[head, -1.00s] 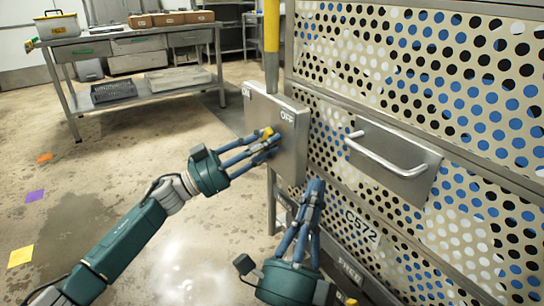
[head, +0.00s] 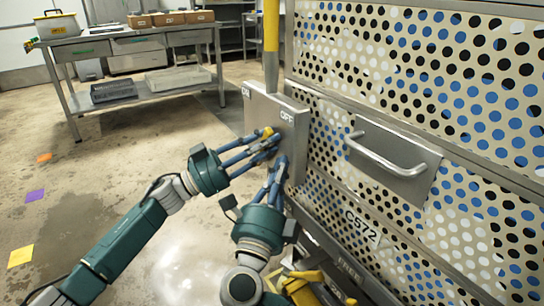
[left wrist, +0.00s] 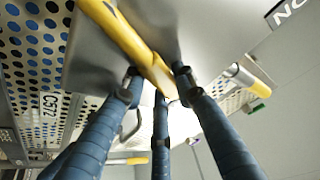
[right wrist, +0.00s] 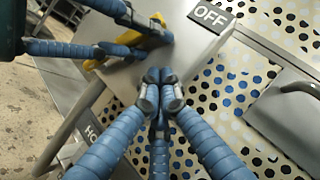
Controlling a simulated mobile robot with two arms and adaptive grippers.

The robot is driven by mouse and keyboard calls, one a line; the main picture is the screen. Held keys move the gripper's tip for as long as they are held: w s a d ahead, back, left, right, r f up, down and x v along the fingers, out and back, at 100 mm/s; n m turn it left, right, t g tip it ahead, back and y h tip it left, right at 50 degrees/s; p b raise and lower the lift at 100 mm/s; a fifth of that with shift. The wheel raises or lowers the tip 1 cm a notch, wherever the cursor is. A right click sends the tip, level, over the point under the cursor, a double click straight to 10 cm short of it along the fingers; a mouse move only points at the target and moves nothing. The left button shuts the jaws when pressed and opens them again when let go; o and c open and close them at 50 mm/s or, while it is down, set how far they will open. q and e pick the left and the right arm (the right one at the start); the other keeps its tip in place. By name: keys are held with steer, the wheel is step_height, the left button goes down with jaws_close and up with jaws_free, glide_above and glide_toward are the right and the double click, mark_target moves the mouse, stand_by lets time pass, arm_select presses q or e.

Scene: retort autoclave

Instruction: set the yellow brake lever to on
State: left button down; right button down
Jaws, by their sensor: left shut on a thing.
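The yellow brake lever (head: 267,132) sits on the face of a grey metal box (head: 262,105) marked ON at left and OFF at right. Its visible part is nearer the OFF label (right wrist: 211,17) than the ON label. In the left wrist view the lever (left wrist: 128,38) runs diagonally into the fingers. My left gripper (head: 272,143) is shut on it; its fingers hide part of the lever. My right gripper (head: 280,162) is just below, against or very near the box's lower right part. In the right wrist view its fingertips (right wrist: 160,77) are together, with nothing visible between them.
A perforated metal cart side (head: 460,80) with a bar handle (head: 385,158) is at right. A yellow-and-grey post (head: 271,30) rises behind the box. Yellow parts (head: 304,288) lie low near my right arm.

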arm_select(q)
steer(key=shift+f, duration=0.15)
arm_select(e)
steer(key=shift+w+a+r, duration=0.4)
steer(key=shift+w+a, duration=0.15)
steer(key=shift+w, duration=0.05)
steer(key=shift+w+a+r, duration=0.35)
steer(key=shift+w+a, duration=0.15)
steer(key=shift+w, duration=0.1)
arm_select(q)
steer(key=shift+s+d, duration=0.2)
arm_select(e)
steer(key=shift+w+a+r+n, duration=0.3)
steer(key=shift+w+r+n, duration=0.1)
steer(key=shift+r, duration=0.2)
arm_select(q)
steer(key=c, duration=1.8)
jaws_free()
steer(key=o, duration=0.5)
steer(key=shift+a, duration=0.15)
steer(key=shift+c, duration=0.2)
steer(key=shift+w, duration=0.15)
arm_select(e)
steer(key=shift+a+f+g, duration=0.1)
steer(key=shift+a+g, duration=0.05)
steer(key=shift+g, duration=0.15)
arm_select(q)
steer(key=shift+a, duration=0.15)
